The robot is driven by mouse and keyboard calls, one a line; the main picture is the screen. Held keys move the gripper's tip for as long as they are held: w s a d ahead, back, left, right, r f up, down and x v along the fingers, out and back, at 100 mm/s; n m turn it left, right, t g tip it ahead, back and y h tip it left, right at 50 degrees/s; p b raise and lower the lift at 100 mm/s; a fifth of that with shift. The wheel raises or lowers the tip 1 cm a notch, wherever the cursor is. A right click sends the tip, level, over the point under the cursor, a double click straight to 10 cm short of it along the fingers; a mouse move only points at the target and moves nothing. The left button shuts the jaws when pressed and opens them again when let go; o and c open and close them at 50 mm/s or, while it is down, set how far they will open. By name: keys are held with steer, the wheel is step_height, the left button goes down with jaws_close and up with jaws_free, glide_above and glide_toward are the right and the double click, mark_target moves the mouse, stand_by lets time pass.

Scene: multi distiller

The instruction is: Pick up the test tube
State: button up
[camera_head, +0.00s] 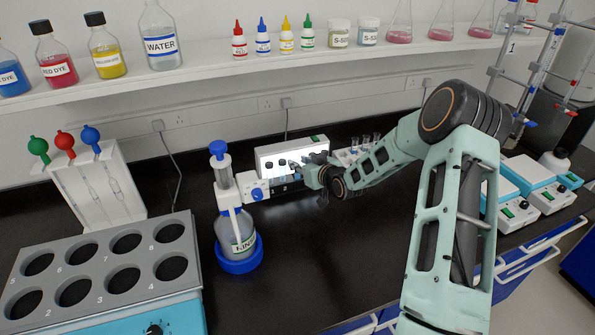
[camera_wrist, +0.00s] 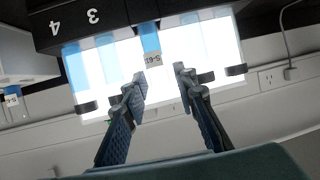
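In the wrist view, a test tube with blue liquid and a white label (camera_wrist: 151,42) hangs upside down in the picture, in front of a bright light panel (camera_wrist: 215,55). More blue tubes (camera_wrist: 107,55) stand beside it. My gripper (camera_wrist: 161,82) is open, with its two fingers apart and nothing held between them. The labelled tube appears just beyond the gap between the fingertips, apart from both. In the head view my gripper (camera_head: 292,178) is small and reaches to the front of a white box (camera_head: 290,152); the tubes there are hard to make out.
A dark numbered rack (camera_wrist: 90,20) holds the tubes' ends. In the head view, a bottle with a blue base (camera_head: 238,235) stands left of my gripper, and a grey rack with holes (camera_head: 100,270) is at the front left. The black bench front is clear.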

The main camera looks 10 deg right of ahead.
steer(key=shift+c, duration=0.2)
jaws_close()
steer(key=shift+r, duration=0.1)
